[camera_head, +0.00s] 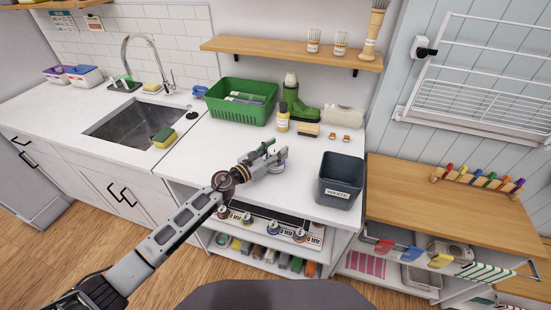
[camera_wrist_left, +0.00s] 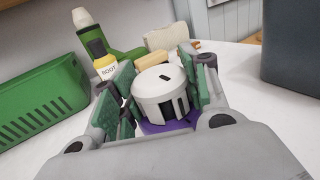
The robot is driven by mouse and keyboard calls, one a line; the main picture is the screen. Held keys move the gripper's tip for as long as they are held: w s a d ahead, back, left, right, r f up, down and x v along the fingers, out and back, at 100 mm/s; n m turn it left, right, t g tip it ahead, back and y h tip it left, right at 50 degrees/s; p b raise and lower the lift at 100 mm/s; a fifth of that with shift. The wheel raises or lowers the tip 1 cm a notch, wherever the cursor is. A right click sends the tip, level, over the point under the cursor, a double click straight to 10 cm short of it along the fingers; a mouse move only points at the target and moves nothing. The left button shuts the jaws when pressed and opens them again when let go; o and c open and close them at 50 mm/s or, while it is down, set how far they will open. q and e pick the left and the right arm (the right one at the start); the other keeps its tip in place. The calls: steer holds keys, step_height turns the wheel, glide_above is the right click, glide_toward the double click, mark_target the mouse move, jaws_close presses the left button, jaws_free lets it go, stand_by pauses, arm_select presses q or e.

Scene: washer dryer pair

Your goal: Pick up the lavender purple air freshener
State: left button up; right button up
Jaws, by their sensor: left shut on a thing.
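The air freshener (camera_wrist_left: 160,88) has a white slotted top and a lavender purple base. In the left wrist view it sits between the two green-padded fingers of my left gripper (camera_wrist_left: 155,90), which is shut on it. In the head view my left gripper (camera_head: 270,156) is over the white counter, and the air freshener (camera_head: 279,163) is partly hidden by the fingers. I cannot tell whether its base touches the counter. My right gripper is not in view.
A dark grey bin (camera_head: 340,180) stands to the right. The sink (camera_head: 134,128) is at left. Bare counter lies left of the gripper.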

arm_select(q)
steer(key=shift+r, duration=0.15)
steer(key=shift+r, duration=0.35)
step_height(320, 180, up, 2)
steer(key=shift+r+p, duration=0.1)
steer(key=shift+p, duration=0.75)
steer(key=shift+r+p, duration=2.55)
steer(key=shift+r, duration=0.9)
